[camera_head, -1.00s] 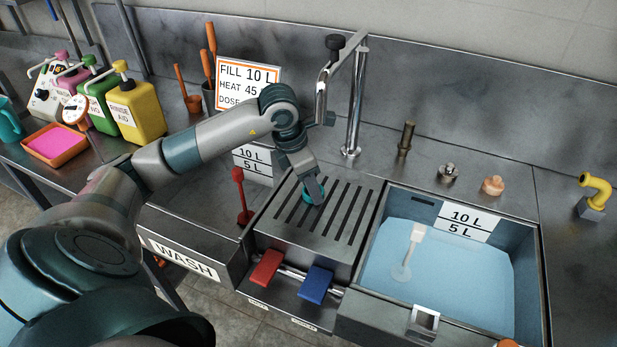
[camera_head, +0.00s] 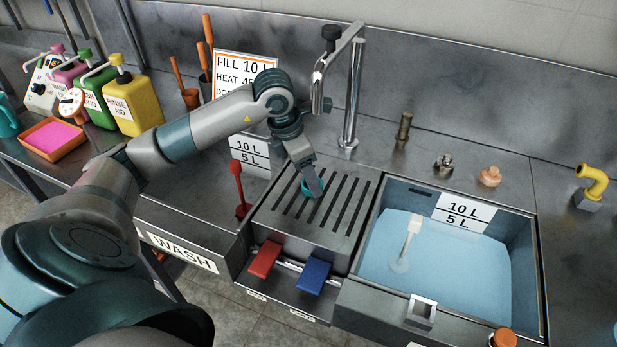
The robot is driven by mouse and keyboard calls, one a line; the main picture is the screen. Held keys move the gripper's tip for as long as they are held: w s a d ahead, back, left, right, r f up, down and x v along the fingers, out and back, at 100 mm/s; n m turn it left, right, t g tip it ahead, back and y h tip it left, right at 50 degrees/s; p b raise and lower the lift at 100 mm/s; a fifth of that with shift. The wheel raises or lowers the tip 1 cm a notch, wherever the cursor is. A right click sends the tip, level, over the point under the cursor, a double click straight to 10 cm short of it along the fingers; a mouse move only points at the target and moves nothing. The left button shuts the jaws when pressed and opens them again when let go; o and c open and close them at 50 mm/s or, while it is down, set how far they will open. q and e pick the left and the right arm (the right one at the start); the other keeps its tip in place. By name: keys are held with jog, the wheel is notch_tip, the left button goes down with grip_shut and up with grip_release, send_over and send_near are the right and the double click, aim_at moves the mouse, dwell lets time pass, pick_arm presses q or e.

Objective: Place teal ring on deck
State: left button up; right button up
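The teal ring (camera_head: 307,190) is at the slotted metal deck (camera_head: 345,238) between the two basins, near its left part. My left gripper (camera_head: 313,190) points down over the deck with its tip at the ring. The fingers overlap the ring, and part of it is hidden behind them. I cannot tell whether the fingers grip the ring or whether it rests fully on the deck. My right gripper does not show.
The right basin (camera_head: 528,265) holds blue water with a white-topped float. A steel faucet (camera_head: 352,110) stands behind the deck. A red pedal (camera_head: 264,259) and a blue pedal (camera_head: 313,276) are in front. A red-handled tool (camera_head: 238,185) stands at the left basin.

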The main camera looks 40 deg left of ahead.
aim_at(302, 186)
pick_arm(q)
jog(key=v, duration=0.5)
jog(key=shift+w+b, duration=0.1)
jog(key=shift+b, duration=0.3)
jog(key=shift+a+r, duration=0.1)
jog(key=shift+r, duration=0.55)
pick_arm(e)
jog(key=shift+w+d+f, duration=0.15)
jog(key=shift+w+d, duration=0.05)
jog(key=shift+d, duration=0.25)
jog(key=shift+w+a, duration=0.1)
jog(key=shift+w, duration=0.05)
pick_arm(q)
jog(key=shift+s, duration=0.25)
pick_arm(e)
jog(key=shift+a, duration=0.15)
